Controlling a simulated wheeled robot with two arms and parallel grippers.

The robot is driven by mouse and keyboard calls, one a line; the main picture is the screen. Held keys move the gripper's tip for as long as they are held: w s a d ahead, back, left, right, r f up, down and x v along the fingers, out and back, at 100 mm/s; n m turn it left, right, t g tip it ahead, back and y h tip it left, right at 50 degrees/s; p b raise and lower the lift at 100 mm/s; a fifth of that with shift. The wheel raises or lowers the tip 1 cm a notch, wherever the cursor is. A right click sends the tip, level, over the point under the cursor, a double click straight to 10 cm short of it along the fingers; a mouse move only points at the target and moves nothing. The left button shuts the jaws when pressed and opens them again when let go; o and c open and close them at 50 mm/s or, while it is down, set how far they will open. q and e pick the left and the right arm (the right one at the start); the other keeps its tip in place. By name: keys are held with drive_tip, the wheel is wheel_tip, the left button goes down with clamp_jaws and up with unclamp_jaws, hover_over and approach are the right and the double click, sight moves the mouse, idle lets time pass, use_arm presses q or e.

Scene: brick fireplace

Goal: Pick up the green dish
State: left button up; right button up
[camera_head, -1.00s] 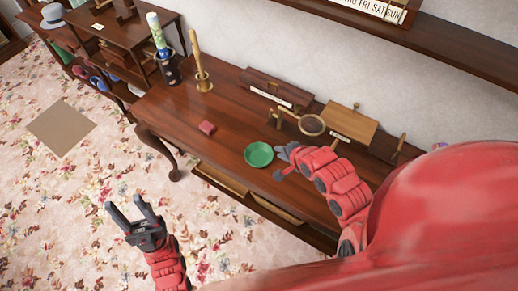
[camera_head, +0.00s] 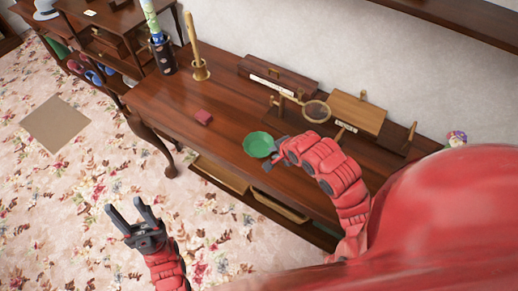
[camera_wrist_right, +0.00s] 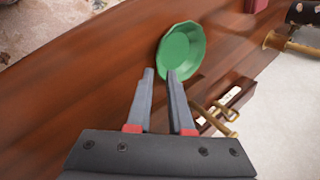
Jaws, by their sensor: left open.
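The green dish (camera_head: 259,144) is a small round bowl-like dish on the dark wooden table (camera_head: 170,100), near its front edge. In the right wrist view the dish (camera_wrist_right: 183,50) lies just beyond the fingertips. My right gripper (camera_head: 272,156) is at the dish's right side in the head view; its fingers are apart with nothing between them in the wrist view (camera_wrist_right: 160,73). Whether a fingertip touches the rim I cannot tell. My left gripper (camera_head: 133,212) is open and empty, over the floor in front of the table.
A small red object (camera_head: 204,117) lies left of the dish. The tabletop left of the dish is mostly clear.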

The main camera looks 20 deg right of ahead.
sight(266, 154)
drive_tip(key=shift+x, duration=0.8)
drive_tip(key=shift+w+a+f+p, duration=0.15)
drive_tip(key=shift+w+f+p, duration=0.2)
drive_tip(key=shift+f+p, duration=0.1)
drive_tip(key=x, duration=0.3)
drive_tip(key=shift+a, duration=0.1)
drive_tip(key=shift+w+f+p, duration=0.3)
drive_tip(key=shift+f, duration=0.1)
drive_tip(key=shift+c, duration=0.2)
clamp_jaws()
